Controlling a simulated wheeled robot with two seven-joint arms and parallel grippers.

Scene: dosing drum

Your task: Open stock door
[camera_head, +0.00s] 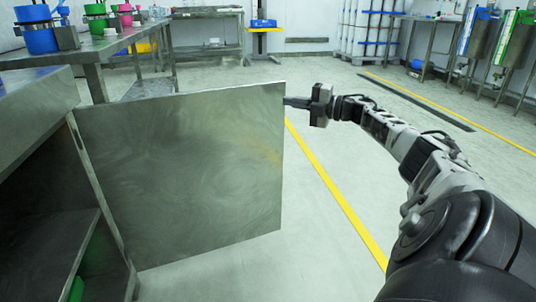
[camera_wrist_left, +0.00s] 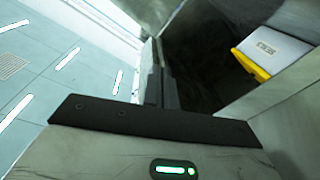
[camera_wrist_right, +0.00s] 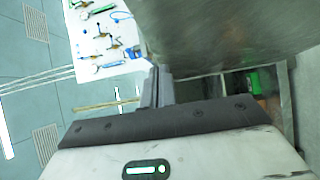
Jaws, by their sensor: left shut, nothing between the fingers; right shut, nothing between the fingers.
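The stock door (camera_head: 185,175) is a flat, smeared steel panel. My left gripper is outside the head view. The left wrist view shows its fingers (camera_wrist_left: 159,80) shut with nothing between them.
A steel table (camera_head: 110,45) with blue, green and pink containers stands behind the door. Green items (camera_head: 78,288) sit in the cabinet. A yellow-and-grey object (camera_wrist_left: 262,55) shows in the left wrist view. The floor right of the door is clear, with a yellow line (camera_head: 335,195).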

